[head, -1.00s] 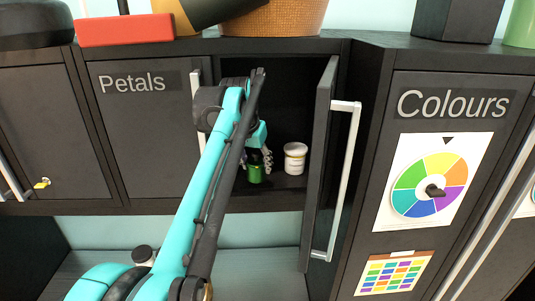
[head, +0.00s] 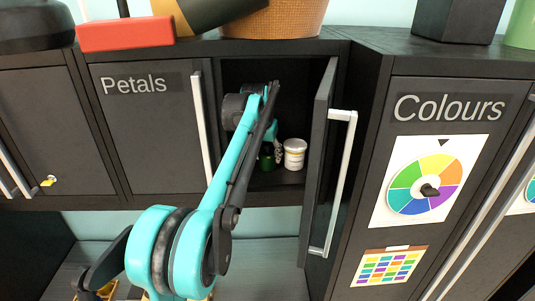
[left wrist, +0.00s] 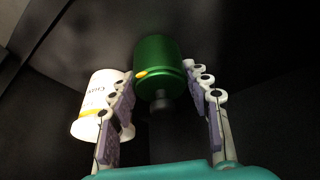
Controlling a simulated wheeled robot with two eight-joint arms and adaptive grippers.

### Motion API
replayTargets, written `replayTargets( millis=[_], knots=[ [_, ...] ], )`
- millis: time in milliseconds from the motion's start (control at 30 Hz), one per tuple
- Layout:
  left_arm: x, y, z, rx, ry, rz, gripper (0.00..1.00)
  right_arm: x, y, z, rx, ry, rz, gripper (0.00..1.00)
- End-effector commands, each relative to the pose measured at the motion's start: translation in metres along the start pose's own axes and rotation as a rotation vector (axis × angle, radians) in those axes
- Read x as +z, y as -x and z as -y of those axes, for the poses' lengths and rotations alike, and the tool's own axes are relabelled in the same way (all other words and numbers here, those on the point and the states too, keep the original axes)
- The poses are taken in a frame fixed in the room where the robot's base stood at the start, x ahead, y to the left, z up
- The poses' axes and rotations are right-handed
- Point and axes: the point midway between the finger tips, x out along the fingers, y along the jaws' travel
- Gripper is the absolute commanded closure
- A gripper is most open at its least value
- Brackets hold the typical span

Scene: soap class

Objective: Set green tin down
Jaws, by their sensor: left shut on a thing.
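The green tin (head: 266,160) is inside the open dark cabinet, just left of a white pot (head: 295,153). My left gripper (head: 273,153) reaches in from the left and is shut on the tin, mostly hidden behind its own arm. In the left wrist view the green tin (left wrist: 157,62) sits between the two fingers, with a yellow spot on its side. The white pot (left wrist: 95,105) shows there behind the left finger. The tin's base is low, near the shelf floor; I cannot tell if it touches. My right gripper is not in view.
The open cabinet door (head: 318,165) with its long handle stands right of my arm. The closed Petals door (head: 150,130) is at left. The Colours cabinet (head: 450,100) with a colour wheel is at right. The cabinet's dark interior has free room behind the pot.

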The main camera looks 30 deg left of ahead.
Motion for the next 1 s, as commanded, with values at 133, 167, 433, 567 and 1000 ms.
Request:
replayTargets(
  millis=[133, 167, 433, 567, 1000],
  knots=[
    [0.001, -0.003, 0.0, 0.0, 0.0, 0.0, 0.88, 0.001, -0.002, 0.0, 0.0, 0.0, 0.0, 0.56],
    [0.001, -0.003, 0.0, 0.0, 0.0, 0.0, 0.47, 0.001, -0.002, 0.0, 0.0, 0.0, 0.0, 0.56],
    [0.001, -0.002, 0.0, 0.0, 0.0, 0.0, 0.31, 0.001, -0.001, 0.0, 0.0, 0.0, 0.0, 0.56],
    [0.0, 0.0, 0.0, 0.0, 0.0, 0.0, 0.31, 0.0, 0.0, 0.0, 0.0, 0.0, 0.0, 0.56],
    [0.032, 0.06, 0.0, 0.0, 0.0, 0.0, 0.31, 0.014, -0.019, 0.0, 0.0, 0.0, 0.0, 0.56]
  ],
)
